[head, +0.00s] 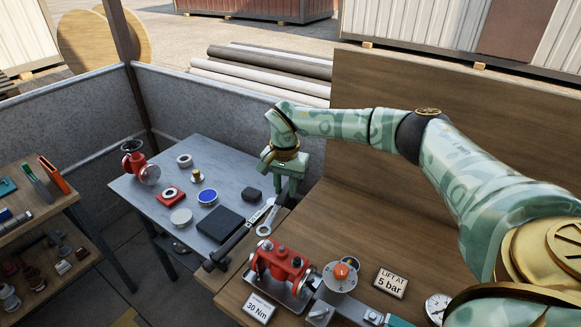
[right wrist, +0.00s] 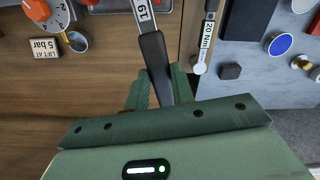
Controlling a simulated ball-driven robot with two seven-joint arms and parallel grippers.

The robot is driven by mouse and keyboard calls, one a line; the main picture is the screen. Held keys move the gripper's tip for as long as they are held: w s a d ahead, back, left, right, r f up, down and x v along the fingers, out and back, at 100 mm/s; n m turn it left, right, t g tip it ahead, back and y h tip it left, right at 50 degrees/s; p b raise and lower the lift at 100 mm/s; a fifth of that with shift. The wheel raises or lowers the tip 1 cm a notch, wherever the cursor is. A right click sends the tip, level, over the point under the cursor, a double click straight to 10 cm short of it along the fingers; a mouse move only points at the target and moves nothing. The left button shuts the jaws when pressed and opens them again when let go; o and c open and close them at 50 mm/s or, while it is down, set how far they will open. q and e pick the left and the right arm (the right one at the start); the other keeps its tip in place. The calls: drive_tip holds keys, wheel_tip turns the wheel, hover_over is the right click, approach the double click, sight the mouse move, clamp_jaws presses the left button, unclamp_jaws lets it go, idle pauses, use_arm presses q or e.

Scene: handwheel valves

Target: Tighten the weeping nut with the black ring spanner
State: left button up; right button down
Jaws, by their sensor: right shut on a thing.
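My right gripper (head: 289,190) is over the near right edge of the grey table, with its fingers pointing down. It is shut on the black handle of the ring spanner (right wrist: 153,50), which carries a "19" label. The spanner's silver ring end (head: 263,229) points towards the red valve; in the right wrist view that end runs out of the top. The red valve body (head: 277,262) sits in a metal tray on the wooden bench, apart from the spanner. I cannot make out which nut is weeping. My left gripper is not in view.
A wrench labelled 20 Nm (right wrist: 208,38), with a black grip (head: 218,258), lies beside the spanner. A numbered dial with an orange knob (head: 340,272), a "LIFT AT 5 bar" card (head: 390,284) and a gauge (head: 437,306) stand right of the valve. A wooden panel (head: 420,85) backs the bench.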

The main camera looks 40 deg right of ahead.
drive_tip(key=shift+w+d+r+m, duration=0.1)
drive_tip(key=shift+d+r+m, duration=0.15)
drive_tip(key=shift+d, duration=0.45)
drive_tip(key=shift+w+d+f, duration=0.1)
drive_tip(key=shift+d+f, duration=0.1)
drive_tip(key=shift+f, duration=0.05)
wheel_tip(320, 180, down, 2)
drive_tip(key=shift+w+b, duration=0.1)
drive_tip(key=shift+b, duration=0.85)
wheel_tip(320, 180, down, 3)
drive_tip(key=b, duration=0.2)
drive_tip(key=shift+b, duration=0.4)
drive_tip(key=shift+p, duration=0.35)
